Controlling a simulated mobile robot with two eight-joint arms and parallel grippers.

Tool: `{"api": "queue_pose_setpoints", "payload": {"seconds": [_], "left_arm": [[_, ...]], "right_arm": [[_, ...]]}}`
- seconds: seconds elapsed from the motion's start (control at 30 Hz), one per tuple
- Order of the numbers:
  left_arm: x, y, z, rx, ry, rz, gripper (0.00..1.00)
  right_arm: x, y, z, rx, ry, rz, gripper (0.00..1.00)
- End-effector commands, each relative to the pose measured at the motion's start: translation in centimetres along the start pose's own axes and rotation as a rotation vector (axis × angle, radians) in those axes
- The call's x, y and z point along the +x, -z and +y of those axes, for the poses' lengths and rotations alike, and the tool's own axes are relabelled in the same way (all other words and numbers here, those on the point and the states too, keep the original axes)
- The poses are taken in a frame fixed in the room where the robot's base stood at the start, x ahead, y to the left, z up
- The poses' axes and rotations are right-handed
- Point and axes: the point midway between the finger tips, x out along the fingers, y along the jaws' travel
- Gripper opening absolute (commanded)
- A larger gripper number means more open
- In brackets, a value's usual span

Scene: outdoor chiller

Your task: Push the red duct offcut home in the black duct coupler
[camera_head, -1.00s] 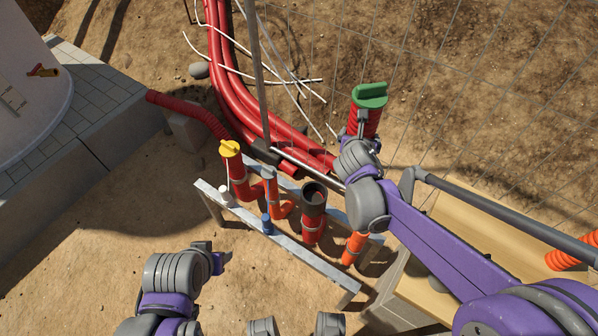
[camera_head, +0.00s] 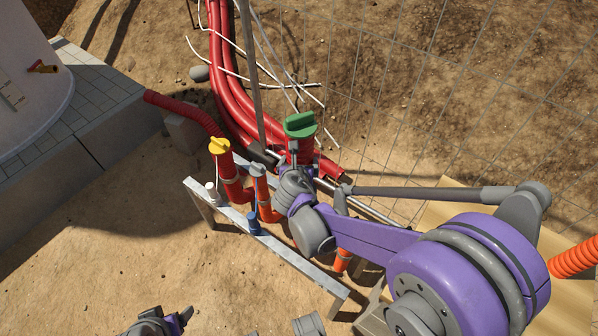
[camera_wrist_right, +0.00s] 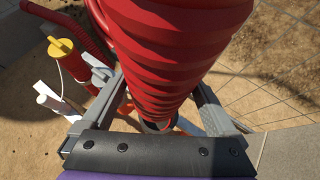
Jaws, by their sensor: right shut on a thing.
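The red duct offcut (camera_head: 301,155) is a ribbed tube with a green cap (camera_head: 300,124) on its top end. My right gripper (camera_head: 295,160) is shut on it and holds it roughly upright above the rail stand. In the right wrist view the red offcut (camera_wrist_right: 170,50) fills the middle between the fingers. The black duct coupler is hidden behind my right wrist in the head view. A dark rim (camera_wrist_right: 155,126) shows just below the offcut in the wrist view; I cannot tell whether they touch. My left gripper (camera_head: 180,318) is low at the bottom edge, its jaws unclear.
A grey rail (camera_head: 265,240) carries a yellow-capped red duct (camera_head: 228,172), a grey-topped orange duct (camera_head: 262,190), and white and blue pieces. Large red pipes (camera_head: 235,90) and a wire fence (camera_head: 440,90) lie behind. A wooden bench (camera_head: 455,215) stands at the right.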

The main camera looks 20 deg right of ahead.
Motion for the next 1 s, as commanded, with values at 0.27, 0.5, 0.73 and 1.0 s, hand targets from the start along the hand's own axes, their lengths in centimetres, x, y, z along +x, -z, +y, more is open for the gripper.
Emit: {"api": "queue_pose_setpoints", "payload": {"seconds": [0.27,0.5,0.73,1.0], "left_arm": [[1.1,-0.4,0.0,0.0,0.0,-0.004,0.74],[1.1,-0.4,0.0,0.0,0.0,-0.004,0.74],[2.4,-0.9,0.0,0.0,0.0,-0.009,0.74],[5.2,-1.8,0.0,0.0,0.0,-0.019,0.74]], "right_arm": [[0.9,1.5,-1.1,0.018,0.03,-0.004,0.0],[0.8,1.5,-1.0,0.019,0.033,-0.004,0.0],[1.6,2.8,-1.0,0.019,0.035,-0.003,0.0],[3.4,5.6,-1.0,0.018,0.035,-0.002,0.0]]}}
